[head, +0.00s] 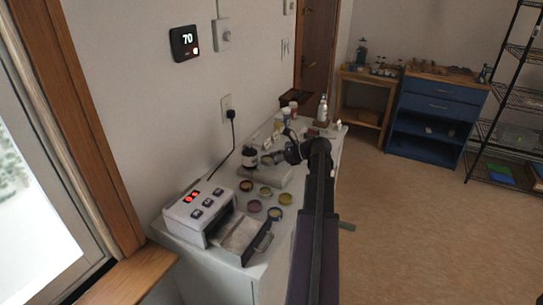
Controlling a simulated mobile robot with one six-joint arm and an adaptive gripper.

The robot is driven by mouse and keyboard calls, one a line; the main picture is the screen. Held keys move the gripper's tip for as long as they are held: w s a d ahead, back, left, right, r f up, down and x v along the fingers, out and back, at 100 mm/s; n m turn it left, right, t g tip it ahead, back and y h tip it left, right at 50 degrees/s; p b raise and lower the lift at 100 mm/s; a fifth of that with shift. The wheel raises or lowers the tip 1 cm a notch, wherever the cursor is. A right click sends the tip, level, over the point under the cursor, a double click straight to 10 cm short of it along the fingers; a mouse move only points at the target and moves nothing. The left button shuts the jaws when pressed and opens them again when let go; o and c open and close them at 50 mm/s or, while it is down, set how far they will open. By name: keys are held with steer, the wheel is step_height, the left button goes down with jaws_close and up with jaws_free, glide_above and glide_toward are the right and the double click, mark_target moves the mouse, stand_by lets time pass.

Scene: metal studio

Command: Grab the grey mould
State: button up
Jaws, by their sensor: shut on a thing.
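My gripper (268,158) is at the far end of my dark arm, low over the white worktop and beside a pale flat block. It is shut on a small grey thing that appears to be the grey mould. The fingers and the poor light hide most of the mould, so its shape cannot be told. Whether it touches the surface below cannot be told either.
A heater box with red digits (198,208) and an open metal drawer (240,233) stand at the near end. Several small round tins (265,191) lie beyond it. A dark jar (249,157) and a bottle (322,109) stand farther back. Open floor (420,220) lies right.

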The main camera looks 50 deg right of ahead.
steer(key=s+a, duration=0.1)
steer(key=s, duration=0.3)
steer(key=s+a, duration=0.2)
steer(key=s, duration=0.3)
steer(key=s+a+r+p, duration=0.1)
steer(key=s, duration=0.3)
steer(key=shift+s+a+r, duration=0.1)
steer(key=shift+s+a, duration=0.05)
steer(key=shift+a, duration=0.25)
steer(key=shift+r, duration=0.1)
